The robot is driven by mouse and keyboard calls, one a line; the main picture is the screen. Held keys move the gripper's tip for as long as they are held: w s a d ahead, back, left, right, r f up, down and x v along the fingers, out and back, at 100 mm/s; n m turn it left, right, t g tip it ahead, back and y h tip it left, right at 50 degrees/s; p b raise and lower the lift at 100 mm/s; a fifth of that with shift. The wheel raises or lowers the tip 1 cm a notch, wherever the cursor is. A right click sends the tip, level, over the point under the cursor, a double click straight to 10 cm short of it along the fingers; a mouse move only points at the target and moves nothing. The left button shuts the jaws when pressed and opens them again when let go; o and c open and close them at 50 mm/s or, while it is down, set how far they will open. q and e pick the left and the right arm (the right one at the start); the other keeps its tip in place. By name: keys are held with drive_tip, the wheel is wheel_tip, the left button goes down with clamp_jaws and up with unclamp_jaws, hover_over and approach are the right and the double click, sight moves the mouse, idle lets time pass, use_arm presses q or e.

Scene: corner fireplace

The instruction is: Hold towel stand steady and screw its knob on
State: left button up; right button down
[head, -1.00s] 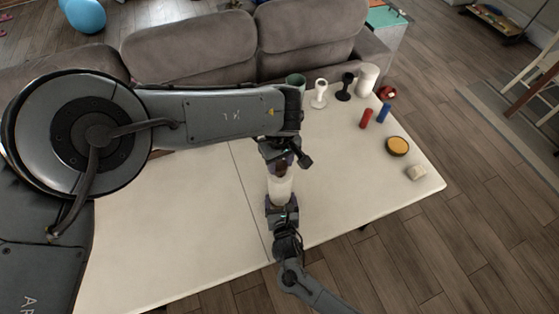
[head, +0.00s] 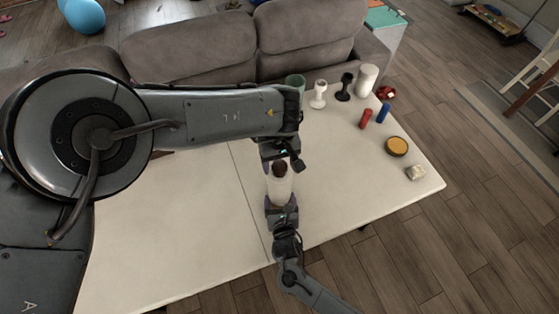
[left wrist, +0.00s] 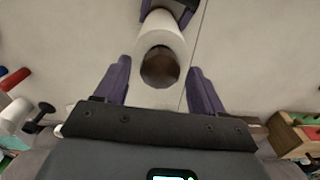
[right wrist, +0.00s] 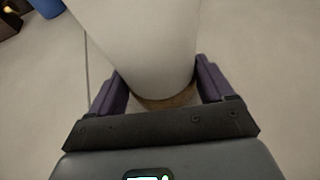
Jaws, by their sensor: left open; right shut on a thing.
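The towel stand stands upright on the table, a white paper roll (head: 280,190) with a dark brown knob (head: 279,168) on top. The left wrist view looks down on the knob (left wrist: 160,68) and roll (left wrist: 161,40). My left gripper (left wrist: 160,85) is open, its purple fingers on either side of the knob, apart from it; in the head view it (head: 278,160) is just behind the top. My right gripper (head: 281,207) is shut on the stand low down. In the right wrist view its fingers flank the brown wooden base (right wrist: 168,101) below the roll (right wrist: 150,50).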

use_arm(q)
drive_tip(key=shift+r, duration=2.15)
drive_tip(key=shift+c, duration=0.3)
